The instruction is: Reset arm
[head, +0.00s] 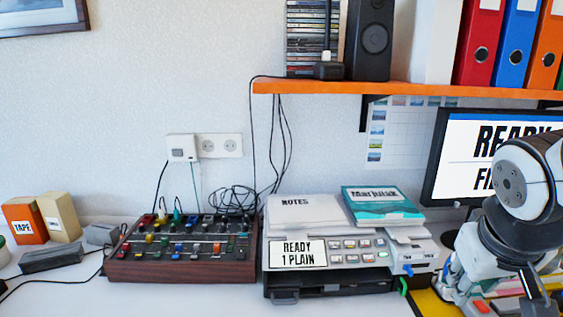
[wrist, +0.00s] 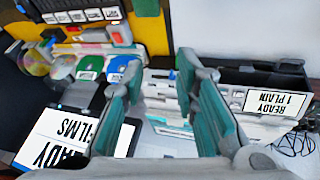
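My arm (head: 515,200) shows at the right edge of the head view, in front of the monitor. My gripper (wrist: 162,65) shows in the wrist view, with its two grey and teal fingers spread apart. Nothing is visibly held between them. The gap looks onto pale equipment on the desk. In the head view I cannot make out the fingertips.
A disc machine (head: 325,270) labelled "READY 1 PLAIN" stands on the desk beside a mixer (head: 185,250). An orange shelf (head: 400,89) runs above, holding binders (head: 515,45) and a speaker (head: 371,40). A monitor (head: 470,190) stands at the right. Green and blue discs (wrist: 122,67) lie left.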

